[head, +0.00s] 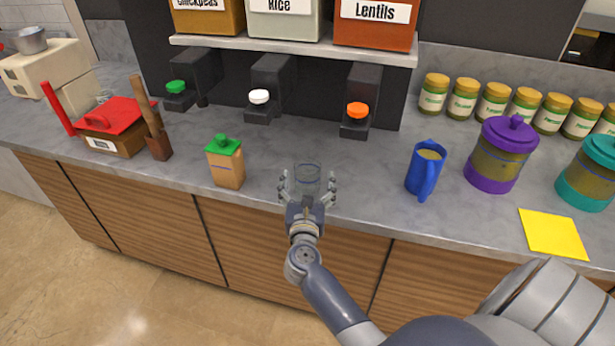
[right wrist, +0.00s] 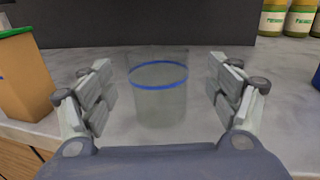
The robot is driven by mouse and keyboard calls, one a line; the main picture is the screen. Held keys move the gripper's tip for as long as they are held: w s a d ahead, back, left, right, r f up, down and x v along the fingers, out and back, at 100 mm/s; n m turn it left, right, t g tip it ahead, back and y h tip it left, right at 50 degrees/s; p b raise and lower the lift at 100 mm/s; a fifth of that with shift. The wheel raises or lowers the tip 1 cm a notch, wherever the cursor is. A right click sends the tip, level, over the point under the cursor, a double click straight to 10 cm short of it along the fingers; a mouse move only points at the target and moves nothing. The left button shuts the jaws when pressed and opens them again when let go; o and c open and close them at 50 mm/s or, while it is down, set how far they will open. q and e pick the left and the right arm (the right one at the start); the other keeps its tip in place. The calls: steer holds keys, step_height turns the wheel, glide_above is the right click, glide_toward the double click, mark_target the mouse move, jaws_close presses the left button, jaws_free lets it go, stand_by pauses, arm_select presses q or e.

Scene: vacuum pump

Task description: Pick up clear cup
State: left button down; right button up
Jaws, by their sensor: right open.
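The clear cup (head: 307,176) stands upright on the grey counter, near its front edge, below the dispensers. It is see-through with a blue line around it. My right gripper (head: 308,190) is open with one finger on each side of the cup. In the right wrist view the cup (right wrist: 158,92) stands centred between the spread fingers of the gripper (right wrist: 160,95), with a gap on both sides. My left gripper is not in view.
A box with a green lid (head: 226,162) stands left of the cup. A blue mug (head: 425,170) and a purple-lidded canister (head: 502,155) stand to the right. Dispensers with green, white and orange knobs (head: 358,110) are behind. A yellow sheet (head: 553,234) lies at the right.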

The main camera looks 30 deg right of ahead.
mark_target(308, 170)
steer(key=p+x, duration=0.1)
steer(key=x, duration=0.3)
steer(key=shift+w+r, duration=0.1)
steer(key=shift+w, duration=0.15)
steer(key=c, duration=1.1)
